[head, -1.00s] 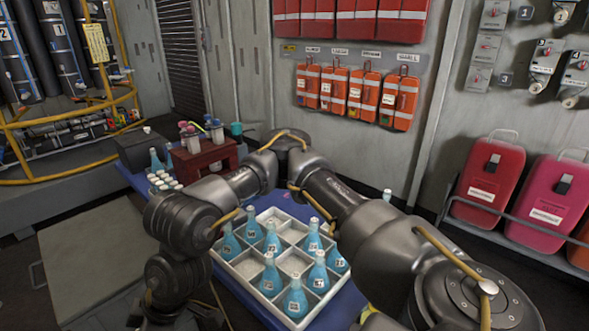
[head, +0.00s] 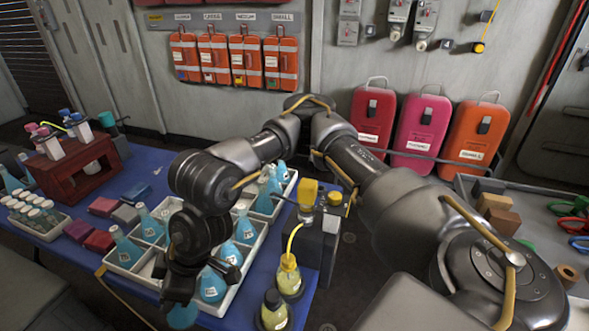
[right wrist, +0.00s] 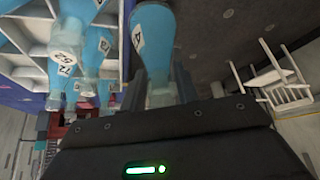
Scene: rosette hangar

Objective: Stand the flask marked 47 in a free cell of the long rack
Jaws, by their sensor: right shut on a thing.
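My right gripper (head: 178,292) hangs at the near edge of the blue table, and it also shows in the right wrist view (right wrist: 160,92). It is shut on the neck of a blue flask (right wrist: 153,40). The flask's label shows a 4; the rest of the mark is turned away. Its blue body shows below the gripper in the head view (head: 183,317). A white, divided rack (head: 118,265) with several blue flasks stands behind and beside it, partly hidden by my arm. Two flasks there read 52 (right wrist: 68,53) and 72 (right wrist: 62,75). My left gripper is not in view.
Two yellow bottles (head: 289,281) stand right of the rack near a grey box. A dark red tube stand (head: 75,170), a vial tray (head: 38,230) and coloured blocks (head: 103,206) are on the left. A grey bench (head: 560,215) with tools stands right.

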